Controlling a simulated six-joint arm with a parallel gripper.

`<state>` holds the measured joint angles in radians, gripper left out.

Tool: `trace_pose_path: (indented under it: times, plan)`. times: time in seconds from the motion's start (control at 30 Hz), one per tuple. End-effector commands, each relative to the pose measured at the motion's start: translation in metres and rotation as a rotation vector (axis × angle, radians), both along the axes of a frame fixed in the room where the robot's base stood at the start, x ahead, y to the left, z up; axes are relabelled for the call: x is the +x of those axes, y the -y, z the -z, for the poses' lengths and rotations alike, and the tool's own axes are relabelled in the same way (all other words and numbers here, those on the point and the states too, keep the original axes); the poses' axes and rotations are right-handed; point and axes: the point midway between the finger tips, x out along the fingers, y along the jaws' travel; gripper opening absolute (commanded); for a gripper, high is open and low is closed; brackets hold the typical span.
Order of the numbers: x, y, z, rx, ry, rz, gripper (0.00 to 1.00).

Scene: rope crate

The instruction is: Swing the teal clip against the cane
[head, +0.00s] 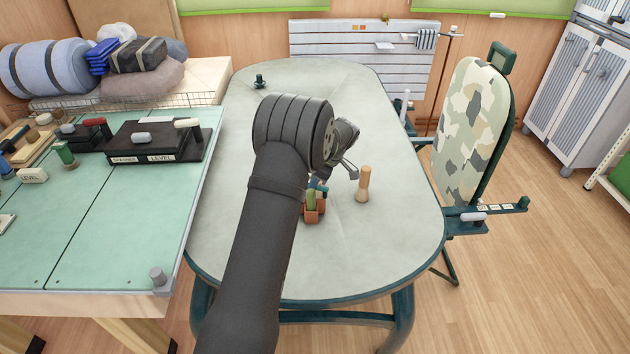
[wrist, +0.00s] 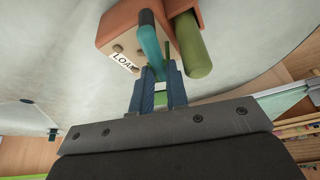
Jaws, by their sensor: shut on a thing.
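The teal clip (wrist: 151,45), a bent strip with a dark top end, stands over a terracotta block (wrist: 115,30) labelled "LOA…", partly covered. My gripper (wrist: 161,75) has its blue fingers closed around the clip's near end; a bright green piece also shows between them. A thick green rod (wrist: 193,48), which looks like the cane, sits in the block's open side. The clip is apart from it in the wrist view, with terracotta showing between. In the head view the block (head: 314,215), rod (head: 311,200) and clip (head: 318,186) are small and my arm partly hides them.
A tan wooden peg (head: 363,185) stands on the pale table (head: 400,235) just right of the block. A small dark green piece (head: 259,81) is at the table's far left. A camouflage-patterned board (head: 472,130) stands at the right edge. The table's front is clear.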

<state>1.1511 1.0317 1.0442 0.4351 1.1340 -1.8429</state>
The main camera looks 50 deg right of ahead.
Motion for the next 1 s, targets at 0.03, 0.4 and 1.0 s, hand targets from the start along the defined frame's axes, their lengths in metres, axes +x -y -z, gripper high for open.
trace_pose_path:
  times: [0.03, 0.4, 1.0]
  plan:
    - [-0.0002, 0.0, -0.0001, 0.0, 0.0, -0.009, 0.0]
    - [-0.0007, -0.0007, -0.0001, 0.0, 0.0, -0.029, 0.0]
    - [-0.0006, -0.0008, 0.0008, 0.001, -0.002, -0.008, 0.36]
